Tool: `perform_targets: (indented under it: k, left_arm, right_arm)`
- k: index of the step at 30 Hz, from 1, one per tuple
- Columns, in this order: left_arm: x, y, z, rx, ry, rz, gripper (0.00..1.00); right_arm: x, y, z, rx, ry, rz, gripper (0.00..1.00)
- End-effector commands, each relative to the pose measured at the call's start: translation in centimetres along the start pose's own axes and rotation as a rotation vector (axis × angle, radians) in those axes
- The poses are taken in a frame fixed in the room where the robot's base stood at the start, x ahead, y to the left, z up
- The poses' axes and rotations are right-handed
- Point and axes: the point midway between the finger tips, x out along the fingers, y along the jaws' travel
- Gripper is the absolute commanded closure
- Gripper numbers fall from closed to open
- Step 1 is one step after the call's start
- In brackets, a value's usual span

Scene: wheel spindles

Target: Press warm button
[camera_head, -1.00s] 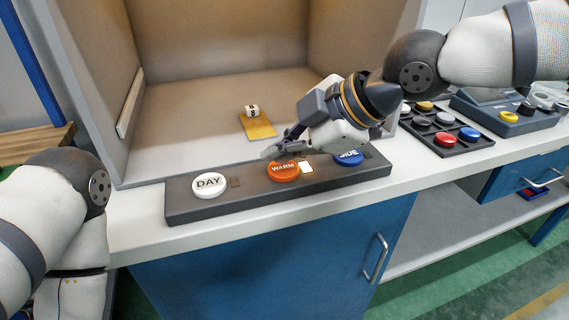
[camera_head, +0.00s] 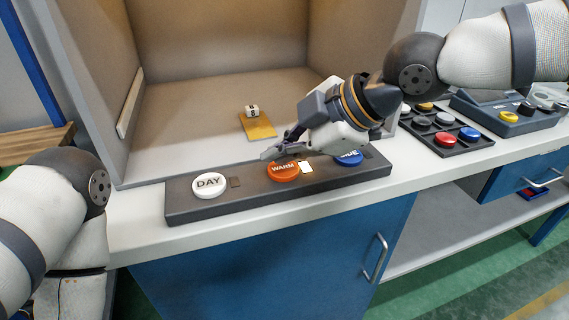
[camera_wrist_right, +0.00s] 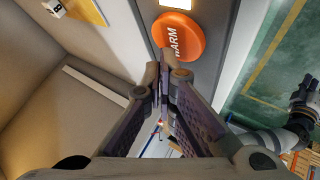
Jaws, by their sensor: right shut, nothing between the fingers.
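The orange WARM button (camera_head: 284,172) sits in the middle of the dark button panel (camera_head: 263,206) on the white counter. In the right wrist view the WARM button (camera_wrist_right: 178,37) lies just beyond my fingertips. My right gripper (camera_head: 268,154) is shut and empty. Its tips are at the rear left edge of the button, seemingly above the panel; I cannot tell whether they touch it. The right gripper (camera_wrist_right: 165,72) also shows shut in the wrist view. A small lit square (camera_head: 306,168) is right of the button. My left gripper is out of view.
The white DAY button (camera_head: 209,184) is on the panel's left. The blue SIDE button (camera_head: 348,158) is partly hidden by my right gripper. A tray of coloured buttons (camera_head: 445,137) stands right.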

Motion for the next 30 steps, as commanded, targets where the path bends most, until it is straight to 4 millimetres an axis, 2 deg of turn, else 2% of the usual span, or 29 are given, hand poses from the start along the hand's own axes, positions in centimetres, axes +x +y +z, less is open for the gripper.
perform_targets:
  k: [24, 30]
  left_arm:
    - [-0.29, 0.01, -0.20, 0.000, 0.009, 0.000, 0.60]
    - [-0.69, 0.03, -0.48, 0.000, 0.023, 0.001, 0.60]
  right_arm:
    - [0.65, -0.48, 0.46, 0.000, 0.000, 0.000, 1.00]
    - [0.08, -0.12, 0.10, -0.001, -0.001, 0.002, 1.00]
